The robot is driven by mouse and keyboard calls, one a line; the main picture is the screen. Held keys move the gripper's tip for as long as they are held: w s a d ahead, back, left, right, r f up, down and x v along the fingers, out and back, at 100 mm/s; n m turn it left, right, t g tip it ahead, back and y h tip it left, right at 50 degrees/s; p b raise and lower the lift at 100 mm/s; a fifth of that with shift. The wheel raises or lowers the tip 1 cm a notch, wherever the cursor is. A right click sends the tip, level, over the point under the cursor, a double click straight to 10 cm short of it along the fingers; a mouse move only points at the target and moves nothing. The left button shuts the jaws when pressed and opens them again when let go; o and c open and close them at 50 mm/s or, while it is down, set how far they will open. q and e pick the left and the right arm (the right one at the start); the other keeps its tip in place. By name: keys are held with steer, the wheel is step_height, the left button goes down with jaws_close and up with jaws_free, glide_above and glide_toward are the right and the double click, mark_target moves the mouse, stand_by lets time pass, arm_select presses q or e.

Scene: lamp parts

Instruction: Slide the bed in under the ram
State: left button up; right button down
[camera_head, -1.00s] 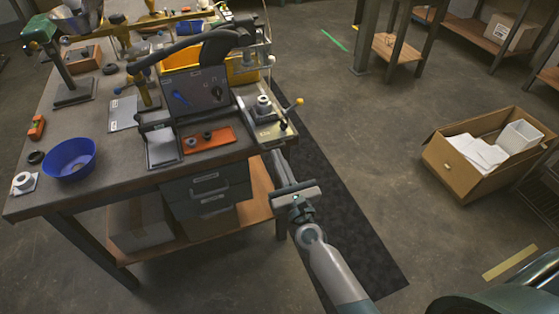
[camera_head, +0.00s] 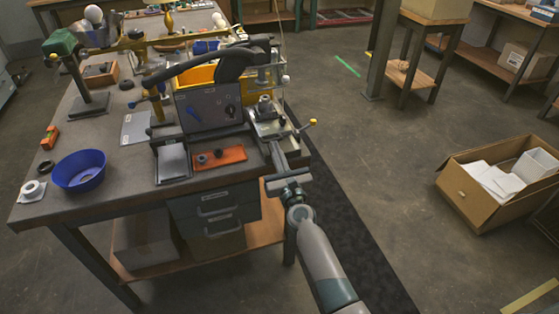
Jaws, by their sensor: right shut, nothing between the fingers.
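The bed looks to be the metal plate (camera_head: 285,128) at the right edge of the workbench, carrying a small grey cylinder (camera_head: 266,108) and a yellow-knobbed lever (camera_head: 311,123). My right gripper (camera_head: 275,149) is shut and empty, its fingers at the plate's front edge; I cannot tell whether they touch it. A dark curved part (camera_head: 240,62) hangs above and behind the plate. I cannot make out the ram clearly among the parts there. My left gripper is not in view.
The workbench (camera_head: 125,195) holds a blue bowl (camera_head: 79,171), an orange tray (camera_head: 219,158), a grey panel (camera_head: 208,107) and a green-headed stand (camera_head: 62,43). An open cardboard box (camera_head: 470,203) stands on the floor at right. Floor between them is clear.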

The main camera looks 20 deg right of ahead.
steer(key=shift+s, duration=0.1)
stand_by(0.3)
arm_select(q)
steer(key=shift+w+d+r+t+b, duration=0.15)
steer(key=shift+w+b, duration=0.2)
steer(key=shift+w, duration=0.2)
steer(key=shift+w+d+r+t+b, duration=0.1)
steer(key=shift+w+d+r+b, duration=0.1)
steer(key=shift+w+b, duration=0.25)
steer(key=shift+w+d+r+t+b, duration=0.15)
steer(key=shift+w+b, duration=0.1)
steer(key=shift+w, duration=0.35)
arm_select(e)
steer(key=s+f, duration=0.3)
steer(key=s, duration=1.4)
steer(key=c, duration=2.4)
jaws_free()
steer(key=shift+d, duration=0.1)
steer(key=shift+c, duration=0.2)
